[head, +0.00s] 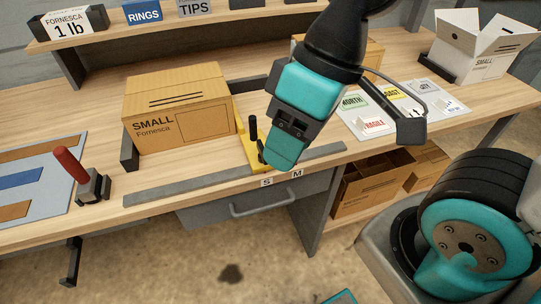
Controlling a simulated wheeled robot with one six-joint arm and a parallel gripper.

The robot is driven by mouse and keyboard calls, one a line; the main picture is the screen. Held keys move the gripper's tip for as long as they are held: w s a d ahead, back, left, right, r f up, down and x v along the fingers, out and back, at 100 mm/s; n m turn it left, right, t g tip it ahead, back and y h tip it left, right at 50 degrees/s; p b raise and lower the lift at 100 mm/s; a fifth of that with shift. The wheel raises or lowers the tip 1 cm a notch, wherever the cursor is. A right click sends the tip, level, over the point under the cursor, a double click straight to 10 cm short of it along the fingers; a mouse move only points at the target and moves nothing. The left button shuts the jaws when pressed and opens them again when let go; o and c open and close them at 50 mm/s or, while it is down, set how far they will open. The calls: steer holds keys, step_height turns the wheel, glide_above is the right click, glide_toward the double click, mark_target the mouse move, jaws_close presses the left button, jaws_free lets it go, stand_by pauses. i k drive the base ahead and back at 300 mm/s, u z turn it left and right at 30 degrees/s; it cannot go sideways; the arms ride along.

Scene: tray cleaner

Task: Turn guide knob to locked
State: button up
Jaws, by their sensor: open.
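A black upright knob (253,130) stands on the yellow guide (250,157), just right of the cardboard box marked SMALL Fornesca. I cannot tell whether the knob is locked. My teal gripper (276,160) points down at the guide, just right of the knob. It is open, with nothing seen between its fingers. It hides part of the guide, and I cannot tell whether it touches the knob. Labels S (267,182) and M (297,174) are on the table's front edge below the guide.
The SMALL box (178,108) stands left of the guide. A red-handled tool (75,170) is farther left. Label sheets (415,90) lie right of my gripper, and an open white box (478,55) stands at the back right. A grey strip (190,187) runs along the front.

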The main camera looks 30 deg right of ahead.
mark_target(259, 147)
steer(key=z, duration=0.9)
steer(key=k, duration=0.8)
steer(key=u, duration=0.7)
steer(key=i, duration=0.5)
steer(key=z, duration=0.05)
